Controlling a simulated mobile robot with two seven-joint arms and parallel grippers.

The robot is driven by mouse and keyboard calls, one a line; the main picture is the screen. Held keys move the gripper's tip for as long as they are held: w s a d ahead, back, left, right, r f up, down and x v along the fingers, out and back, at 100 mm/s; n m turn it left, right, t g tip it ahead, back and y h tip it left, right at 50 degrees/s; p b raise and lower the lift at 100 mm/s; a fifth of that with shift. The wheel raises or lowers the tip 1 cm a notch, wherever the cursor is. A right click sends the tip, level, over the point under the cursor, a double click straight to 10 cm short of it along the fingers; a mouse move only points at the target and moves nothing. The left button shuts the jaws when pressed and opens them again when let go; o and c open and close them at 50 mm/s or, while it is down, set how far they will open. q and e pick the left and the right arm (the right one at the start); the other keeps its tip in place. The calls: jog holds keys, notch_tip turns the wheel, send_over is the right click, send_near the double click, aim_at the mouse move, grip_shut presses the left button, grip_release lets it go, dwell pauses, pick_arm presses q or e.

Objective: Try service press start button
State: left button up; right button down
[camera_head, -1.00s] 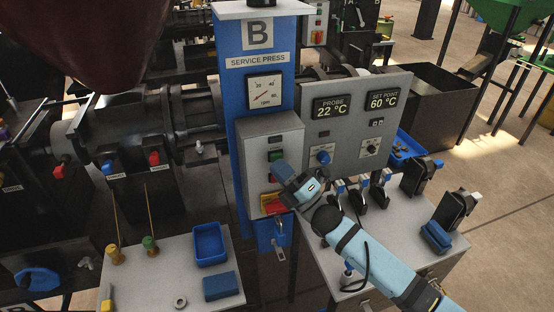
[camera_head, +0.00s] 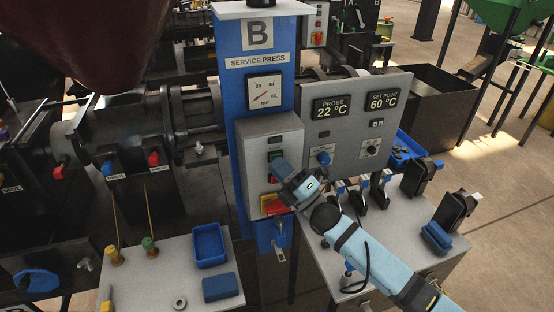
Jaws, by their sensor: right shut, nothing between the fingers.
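The service press (camera_head: 252,130) is a blue column marked B, with a dial gauge (camera_head: 265,91) reading low. Its grey control box (camera_head: 256,143) carries a green start button (camera_head: 275,155) and a red switch (camera_head: 273,206) on yellow below it. My right gripper (camera_head: 278,168) is shut and empty. Its tip is right at the box front, just below the green button; I cannot tell whether it touches. The gripper hides part of the box between button and red switch. My left gripper is not in view.
A grey panel (camera_head: 349,155) beside the column shows probe 22 °C and set point 60 °C. Clamps and blue-handled parts stand on the cabinet below. At the left front, a grey table (camera_head: 160,285) holds a blue tray (camera_head: 209,244), a blue block (camera_head: 220,287) and small tools.

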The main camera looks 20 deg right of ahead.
dwell(0.4)
jog(key=shift+s+p, duration=0.3)
jog(key=shift+s, duration=0.55)
jog(key=s+p, duration=0.1)
jog(key=s, duration=0.4)
jog(key=shift+d+p, duration=0.1)
jog(key=shift+p, duration=0.2)
dwell(0.4)
